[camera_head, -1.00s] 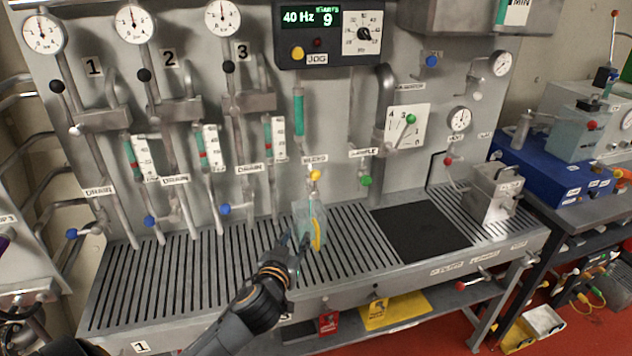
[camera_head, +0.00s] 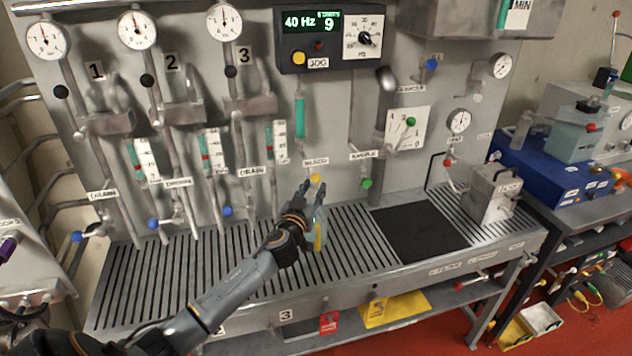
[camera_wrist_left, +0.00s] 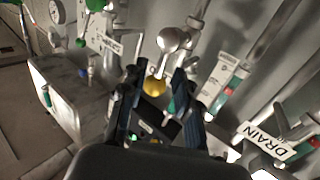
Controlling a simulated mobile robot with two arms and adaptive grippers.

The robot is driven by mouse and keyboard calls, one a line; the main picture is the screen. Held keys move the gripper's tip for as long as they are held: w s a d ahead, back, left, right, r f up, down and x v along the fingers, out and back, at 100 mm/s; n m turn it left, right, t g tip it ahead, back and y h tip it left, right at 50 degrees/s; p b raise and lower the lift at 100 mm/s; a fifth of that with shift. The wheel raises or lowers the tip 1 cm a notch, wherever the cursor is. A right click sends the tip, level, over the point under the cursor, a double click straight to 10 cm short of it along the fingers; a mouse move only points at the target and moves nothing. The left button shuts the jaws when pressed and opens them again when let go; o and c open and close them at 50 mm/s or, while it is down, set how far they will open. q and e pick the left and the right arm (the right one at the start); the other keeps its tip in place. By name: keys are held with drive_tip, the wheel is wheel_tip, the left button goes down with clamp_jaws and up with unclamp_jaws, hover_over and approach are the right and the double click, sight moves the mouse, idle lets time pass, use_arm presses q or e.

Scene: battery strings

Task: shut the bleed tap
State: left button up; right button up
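The bleed tap has a yellow knob (camera_head: 316,178) just below the BLEED label (camera_head: 315,161), low on the grey panel. My left gripper (camera_head: 314,190) is right at the knob, in front of and below it. In the left wrist view the yellow knob (camera_wrist_left: 155,86) shows between the two dark fingers of the left gripper (camera_wrist_left: 157,92), which stand apart. I cannot tell whether a finger touches it. A clear container with a yellow strip (camera_head: 318,236) stands on the slatted tray below, partly hidden by the gripper. My right gripper is not in view.
The SAMPLE tap's green knob (camera_head: 366,184) is close on the right. Blue drain knobs (camera_head: 227,211) and steel pipes are on the left. The slatted tray (camera_head: 200,270) is mostly clear, with a black mat (camera_head: 418,232) on its right part.

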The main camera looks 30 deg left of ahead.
use_arm(q)
drive_tip(key=shift+x, duration=1.4)
drive_tip(key=c, duration=0.6)
clamp_jaws()
